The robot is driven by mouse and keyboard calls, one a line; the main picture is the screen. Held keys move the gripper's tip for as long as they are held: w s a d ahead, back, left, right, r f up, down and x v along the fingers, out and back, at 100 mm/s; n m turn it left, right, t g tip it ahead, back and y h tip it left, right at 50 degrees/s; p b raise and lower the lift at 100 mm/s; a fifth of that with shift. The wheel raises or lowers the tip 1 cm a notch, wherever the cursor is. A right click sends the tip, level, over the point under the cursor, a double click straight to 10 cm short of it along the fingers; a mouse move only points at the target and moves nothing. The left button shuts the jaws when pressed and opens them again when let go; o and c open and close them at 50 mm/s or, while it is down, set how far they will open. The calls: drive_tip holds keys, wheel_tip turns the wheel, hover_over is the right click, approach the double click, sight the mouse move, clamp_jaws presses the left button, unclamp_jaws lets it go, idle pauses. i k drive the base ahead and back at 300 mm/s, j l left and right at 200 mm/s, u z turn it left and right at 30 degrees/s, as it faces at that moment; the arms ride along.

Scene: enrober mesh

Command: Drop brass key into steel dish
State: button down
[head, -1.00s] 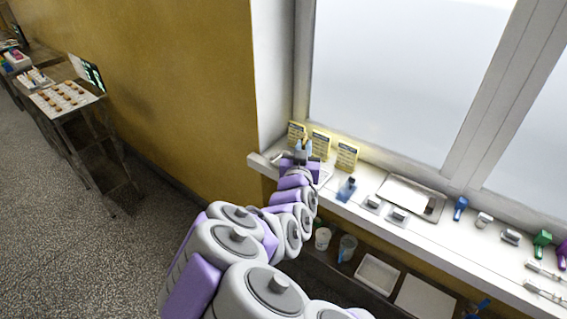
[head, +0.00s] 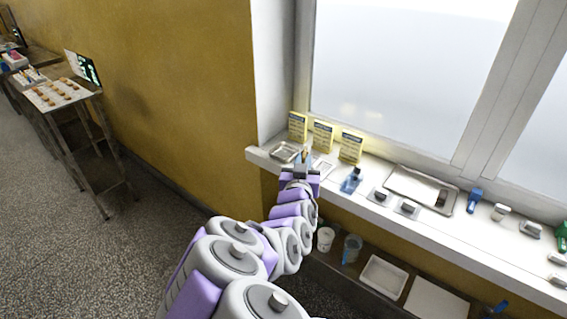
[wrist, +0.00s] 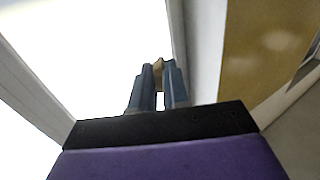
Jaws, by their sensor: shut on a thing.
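My gripper (head: 304,162) is above the left end of the white window sill. In the wrist view its two blue-grey fingers (wrist: 159,82) are shut on a small brass piece, the brass key (wrist: 159,66). The key also shows as a small tan tip in the head view (head: 304,154); most of it is hidden between the fingers. A small shiny steel dish (head: 284,152) lies on the sill, just left of my gripper in the picture. The key is apart from the dish as seen; its height above the sill is hard to tell.
Three yellow cards (head: 323,136) stand behind my gripper against the window. A flat pale piece (head: 325,169), a blue item (head: 351,181), small grey blocks and a large metal tray (head: 398,186) lie to the right. A lower shelf holds cups and a white tray (head: 383,276).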

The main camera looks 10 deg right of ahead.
sight(292, 154)
drive_tip(key=i+j+z, duration=0.15)
drive_tip(key=i+j, duration=0.15)
drive_tip(key=i, duration=0.2)
drive_tip(key=i+j+z, duration=0.15)
drive_tip(key=i+j, duration=0.15)
drive_tip(key=i, duration=0.2)
